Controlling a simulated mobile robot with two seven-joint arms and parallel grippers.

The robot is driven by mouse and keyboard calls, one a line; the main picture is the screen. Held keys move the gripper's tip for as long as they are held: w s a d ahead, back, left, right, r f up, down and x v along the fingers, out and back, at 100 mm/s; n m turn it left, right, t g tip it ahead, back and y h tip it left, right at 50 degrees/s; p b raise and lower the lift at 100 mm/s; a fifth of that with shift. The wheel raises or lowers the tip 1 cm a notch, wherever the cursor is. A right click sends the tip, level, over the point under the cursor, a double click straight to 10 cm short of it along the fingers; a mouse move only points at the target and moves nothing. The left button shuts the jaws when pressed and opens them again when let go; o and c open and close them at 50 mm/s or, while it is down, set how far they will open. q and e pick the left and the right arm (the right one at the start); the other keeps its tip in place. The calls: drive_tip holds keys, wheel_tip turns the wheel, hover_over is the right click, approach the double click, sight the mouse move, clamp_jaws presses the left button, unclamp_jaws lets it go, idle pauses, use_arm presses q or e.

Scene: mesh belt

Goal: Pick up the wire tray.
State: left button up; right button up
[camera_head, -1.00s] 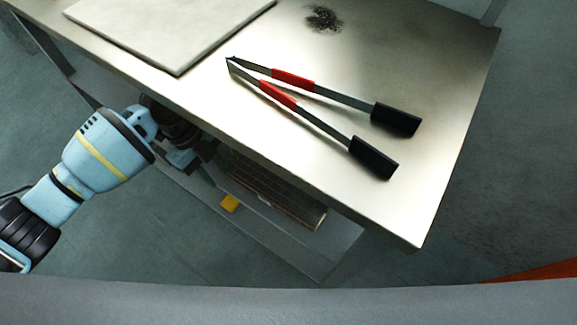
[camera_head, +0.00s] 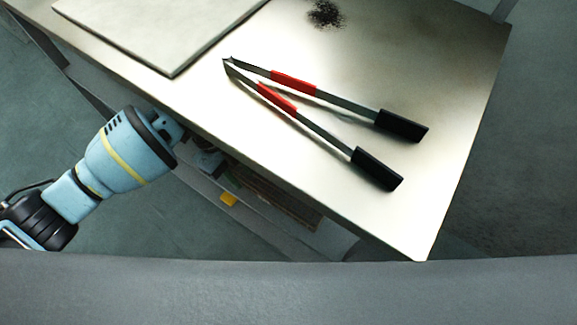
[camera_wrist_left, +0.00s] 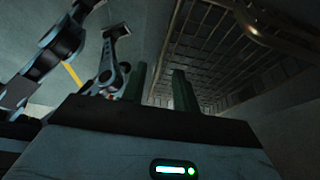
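The wire tray (camera_wrist_left: 222,58) shows in the left wrist view as a brownish wire grid with a thicker rounded bar at upper right. In the head view a brown, slatted strip (camera_head: 285,203) on the shelf below the table top looks like the same tray, mostly hidden by the table edge. My left gripper (camera_wrist_left: 158,82) shows two dark green fingers held apart with nothing between them, beside the grid. In the head view, my left arm reaches in under the table's front edge, which partly hides the gripper. My right gripper is not in view.
The metal table top (camera_head: 400,80) overhangs the lower shelf (camera_head: 290,236) closely above my left wrist.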

sight(263, 194)
use_arm(q)
drive_tip(key=shift+s+d, duration=0.15)
drive_tip(key=shift+d, duration=0.05)
drive_tip(key=shift+s+d, duration=0.25)
drive_tip(key=shift+d, duration=0.15)
drive_tip(key=s+d, duration=0.2)
drive_tip(key=d, duration=0.1)
drive_tip(key=shift+s+d+f, duration=0.1)
drive_tip(key=shift+x, duration=0.85)
drive_tip(key=shift+f, duration=0.55)
clamp_jaws()
drive_tip(key=shift+r, duration=0.1)
